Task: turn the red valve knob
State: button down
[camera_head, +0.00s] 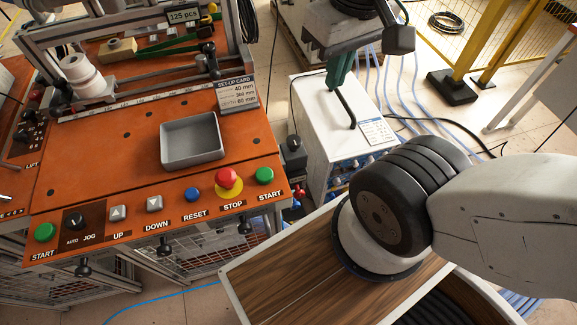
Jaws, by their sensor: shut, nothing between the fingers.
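A small red part (299,191) shows low between the orange table and the white cabinet, just right of the table's front right corner. It is too small and partly hidden to tell for sure whether it is the red valve knob. The larger red button (226,178) on the orange panel is a mushroom button on a yellow base, labelled STOP. My gripper is not in view. My arm's base and first links fill the right side, and the arm runs out past the right edge.
The orange table (110,125) holds a grey tray (191,141), a set-up card (237,95) and a front row of buttons. A white cabinet (318,120) with cables stands behind my base. Yellow fence posts (474,48) stand at the back right. Hoses and cables lie on the floor.

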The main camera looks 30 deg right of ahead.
aim_at(298, 193)
jog(key=z, duration=1.2)
jog(key=k, duration=1.1)
jog(key=u, duration=1.75)
